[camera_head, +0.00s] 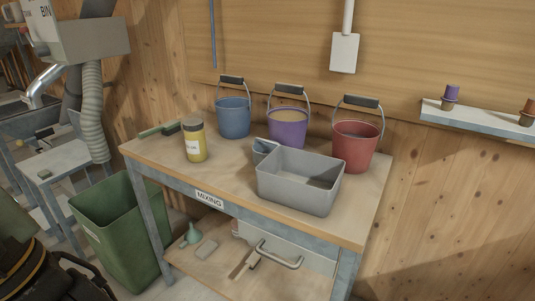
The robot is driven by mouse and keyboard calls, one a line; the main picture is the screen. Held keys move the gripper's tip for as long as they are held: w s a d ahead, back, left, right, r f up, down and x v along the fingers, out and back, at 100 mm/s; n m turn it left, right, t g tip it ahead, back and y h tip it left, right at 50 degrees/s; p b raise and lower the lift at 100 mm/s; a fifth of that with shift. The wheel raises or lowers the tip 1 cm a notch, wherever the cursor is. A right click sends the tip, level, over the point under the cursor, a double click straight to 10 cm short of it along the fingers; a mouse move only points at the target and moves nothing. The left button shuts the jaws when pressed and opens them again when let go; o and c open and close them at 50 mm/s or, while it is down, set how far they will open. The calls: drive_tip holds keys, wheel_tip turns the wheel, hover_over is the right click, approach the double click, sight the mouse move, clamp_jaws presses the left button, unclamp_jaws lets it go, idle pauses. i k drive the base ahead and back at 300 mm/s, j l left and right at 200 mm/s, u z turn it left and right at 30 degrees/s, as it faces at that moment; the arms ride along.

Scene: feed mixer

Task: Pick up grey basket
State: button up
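The grey basket (290,198) is an open rectangular bin. It stands upright on the right half of the wooden table (230,176), near the front edge. A small blue-grey object (262,147) shows just behind its left back corner, partly hidden by it. The basket's inside looks empty where I can see it. My gripper does not show for certain; a dark and yellow shape at the lower left corner cannot be told clearly.
Blue (233,119), purple (287,131) and red (354,146) buckets stand behind the basket, handles raised. A yellow jar (195,143) and a green brush (158,130) are at left. A green bin (120,236) stands on the floor.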

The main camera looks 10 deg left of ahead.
sight(263, 145)
drive_tip(key=l+u, duration=0.25)
drive_tip(key=l, duration=0.3)
drive_tip(key=l+u, duration=0.25)
drive_tip(key=l, duration=0.35)
drive_tip(key=l+u, duration=0.25)
drive_tip(key=l, duration=0.3)
drive_tip(key=k+l+u, duration=0.2)
drive_tip(key=l, duration=0.3)
drive_tip(key=i+u, duration=0.1)
drive_tip(key=i, duration=0.7)
